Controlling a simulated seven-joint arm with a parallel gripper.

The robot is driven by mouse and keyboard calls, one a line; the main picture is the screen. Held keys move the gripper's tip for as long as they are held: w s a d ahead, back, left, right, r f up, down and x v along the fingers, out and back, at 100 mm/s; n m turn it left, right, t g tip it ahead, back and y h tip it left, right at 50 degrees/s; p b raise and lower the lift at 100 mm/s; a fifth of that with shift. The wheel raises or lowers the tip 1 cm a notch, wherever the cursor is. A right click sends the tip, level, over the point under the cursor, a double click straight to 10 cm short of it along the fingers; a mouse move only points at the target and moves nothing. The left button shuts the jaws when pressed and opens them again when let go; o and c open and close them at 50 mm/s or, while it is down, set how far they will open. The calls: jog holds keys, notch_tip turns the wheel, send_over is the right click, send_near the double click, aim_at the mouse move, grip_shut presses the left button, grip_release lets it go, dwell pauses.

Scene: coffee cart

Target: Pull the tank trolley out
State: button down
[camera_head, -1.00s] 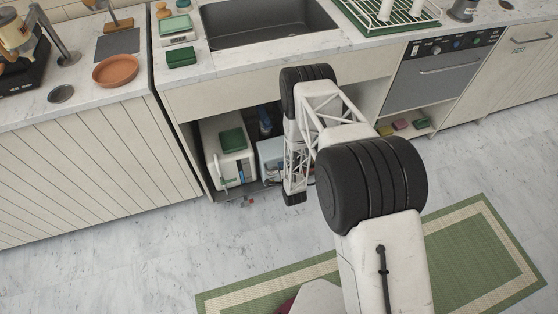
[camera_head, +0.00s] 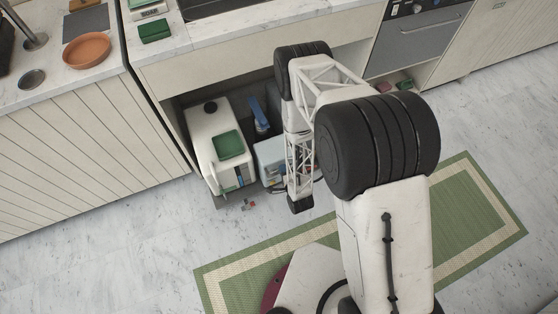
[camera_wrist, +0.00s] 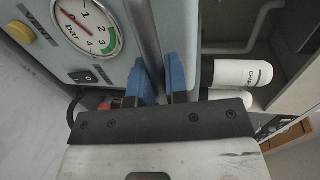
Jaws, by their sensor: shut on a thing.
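The tank trolley (camera_head: 246,187) is a low dark base at the mouth of the under-sink bay. It carries a boxy white tank (camera_head: 203,126) with a black cap and a light-blue unit (camera_head: 269,153), partly hidden by my arm. In the wrist view the light-blue unit (camera_wrist: 112,75) shows a round pressure gauge (camera_wrist: 86,25). My gripper (camera_wrist: 162,80) has its blue fingers shut on an upright grey metal bar (camera_wrist: 143,30) in front of that unit. Their lower ends are behind the dark gripper body. In the head view my gripper end (camera_head: 300,204) is low beside the trolley.
A white cartridge (camera_wrist: 237,73) lies right of the bar in the wrist view. Cabinet fronts (camera_head: 80,160) flank the bay. A green rug (camera_head: 465,205) and clear marble floor (camera_head: 110,255) lie in front.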

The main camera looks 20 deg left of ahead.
jog(key=shift+f+v, duration=0.2)
jog(key=shift+v, duration=0.7)
jog(key=shift+f+v, duration=0.2)
jog(key=shift+v, duration=0.7)
jog(key=shift+f+v, duration=0.15)
jog(key=shift+v, duration=0.75)
jog(key=shift+s+d, duration=0.1)
jog(key=c, duration=1.1)
grip_release()
jog(key=shift+c, duration=0.2)
jog(key=v, duration=0.7)
jog(key=shift+s+d, duration=0.25)
